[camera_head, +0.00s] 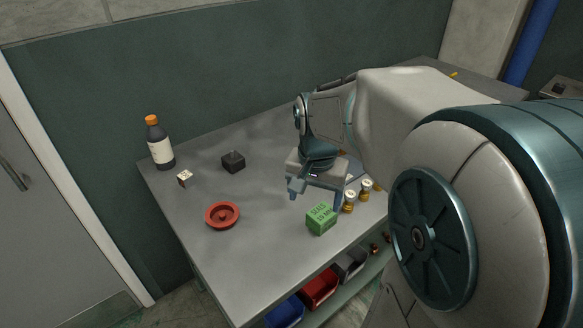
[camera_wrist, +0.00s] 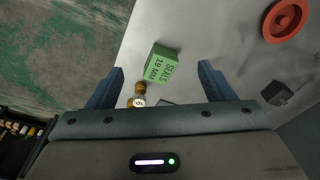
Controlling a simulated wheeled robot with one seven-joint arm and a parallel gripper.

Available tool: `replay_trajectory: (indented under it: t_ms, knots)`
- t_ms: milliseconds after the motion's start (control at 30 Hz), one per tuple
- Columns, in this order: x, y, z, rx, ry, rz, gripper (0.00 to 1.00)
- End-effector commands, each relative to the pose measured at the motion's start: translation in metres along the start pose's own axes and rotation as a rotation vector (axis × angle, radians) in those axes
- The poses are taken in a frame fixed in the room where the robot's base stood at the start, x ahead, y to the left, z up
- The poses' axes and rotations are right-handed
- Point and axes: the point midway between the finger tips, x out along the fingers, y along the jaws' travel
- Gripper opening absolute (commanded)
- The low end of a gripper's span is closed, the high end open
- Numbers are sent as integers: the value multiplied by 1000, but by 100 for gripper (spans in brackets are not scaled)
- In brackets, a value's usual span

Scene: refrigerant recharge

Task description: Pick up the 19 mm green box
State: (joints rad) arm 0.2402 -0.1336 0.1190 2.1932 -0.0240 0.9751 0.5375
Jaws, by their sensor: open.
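The green box (camera_head: 321,219) stands on the grey table near its front edge. In the wrist view the green box (camera_wrist: 161,64) reads "SEALS 19 MM". My gripper (camera_head: 317,196) is open and empty, above the table and just behind and left of the box in the head view. In the wrist view the box appears between the fingertips of my gripper (camera_wrist: 161,70), farther from the camera than they are. I see no contact between them.
Small brass-and-white fittings (camera_head: 349,201) stand right beside the box. A red round dish (camera_head: 222,215), a black block (camera_head: 233,161), a small white box (camera_head: 185,178) and a dark bottle (camera_head: 160,146) are farther left.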

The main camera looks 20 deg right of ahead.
Motion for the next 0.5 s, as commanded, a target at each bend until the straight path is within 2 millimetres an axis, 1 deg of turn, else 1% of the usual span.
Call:
replay_trajectory:
  t_ms: [33,100,200,333,433,500]
  knots:
    - [1,0,-18,88,-22,13,75]
    - [6,-1,-38,201,-45,24,75]
    - [12,-1,-60,333,-72,36,75]
    - [18,-1,-78,443,-93,45,75]
    - [23,-1,-83,481,-102,49,75]
    - [32,-1,-84,491,-106,51,75]
